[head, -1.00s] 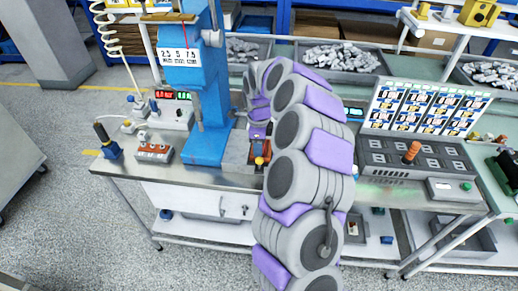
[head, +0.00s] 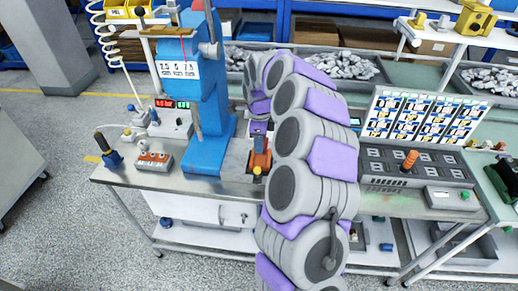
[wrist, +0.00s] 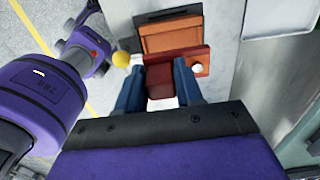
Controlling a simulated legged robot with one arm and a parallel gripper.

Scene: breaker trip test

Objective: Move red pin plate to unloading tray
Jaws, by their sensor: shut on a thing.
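In the wrist view my gripper (wrist: 159,96) has its two blue-grey fingers closed on the sides of a dark red block, the red pin plate (wrist: 160,84). A wider red bar lies just beyond the block, and I cannot tell whether they are one piece. An orange fixture (wrist: 170,38) lies behind it, with a yellow ball knob (wrist: 121,59) at left and a white knob at right. In the head view the orange fixture (head: 260,158) sits on the bench beside the blue press; my arm hides much of the area. I cannot identify the unloading tray.
The blue press (head: 205,140) stands close left of my arm. A grey tester with an orange handle (head: 409,160) stands to the right. Grey bins of metal parts (head: 340,66) stand behind. A small button box (head: 153,161) is at the bench's left.

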